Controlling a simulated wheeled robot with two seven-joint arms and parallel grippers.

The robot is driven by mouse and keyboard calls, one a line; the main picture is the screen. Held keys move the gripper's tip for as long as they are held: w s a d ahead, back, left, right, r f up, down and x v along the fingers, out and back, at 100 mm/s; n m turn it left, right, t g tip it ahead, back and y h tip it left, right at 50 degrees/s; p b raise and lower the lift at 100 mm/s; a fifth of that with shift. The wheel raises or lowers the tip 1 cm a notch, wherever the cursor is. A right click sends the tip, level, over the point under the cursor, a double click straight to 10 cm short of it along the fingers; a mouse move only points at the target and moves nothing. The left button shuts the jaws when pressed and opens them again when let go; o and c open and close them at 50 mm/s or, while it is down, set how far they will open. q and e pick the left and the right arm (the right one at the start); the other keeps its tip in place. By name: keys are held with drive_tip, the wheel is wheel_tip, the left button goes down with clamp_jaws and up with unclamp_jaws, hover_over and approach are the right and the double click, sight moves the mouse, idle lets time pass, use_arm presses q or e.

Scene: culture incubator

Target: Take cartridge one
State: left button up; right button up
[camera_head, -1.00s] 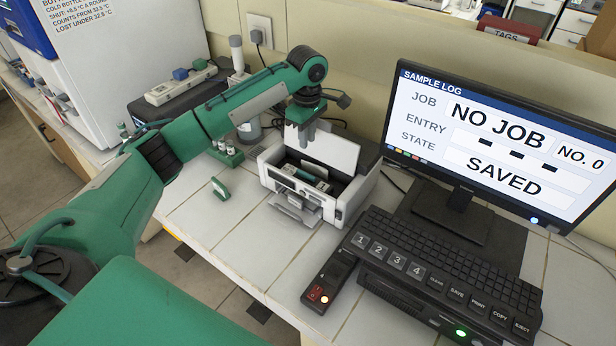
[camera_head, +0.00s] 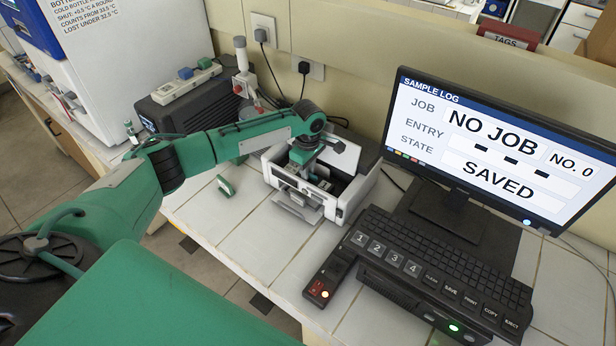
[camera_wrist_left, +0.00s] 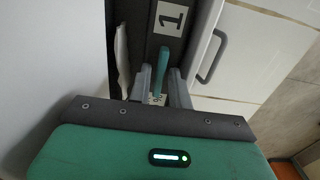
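The white printer (camera_head: 345,205) stands on the tiled counter with its lid raised. My left gripper (camera_head: 299,176) reaches down into its opening and hides much of the inside. In the left wrist view a dark part carries a white label "1" (camera_wrist_left: 170,18), with a teal upright grip (camera_wrist_left: 163,62) below it. The fingers of my left gripper (camera_wrist_left: 162,84) stand on either side of this grip, apparently with small gaps. Whether the grip belongs to cartridge one is not clear. A separate teal piece (camera_head: 226,186) lies on the counter left of the printer. My right gripper is out of view.
A monitor (camera_head: 460,215) stands right of the printer, reading "NO JOB" and "SAVED". A keyboard (camera_head: 450,255) and a small dark box with a red switch (camera_head: 319,291) are in front. A dark case (camera_head: 185,105) stands behind my left arm. The front left counter is mostly clear.

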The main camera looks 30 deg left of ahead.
use_arm(q)
clamp_jaws()
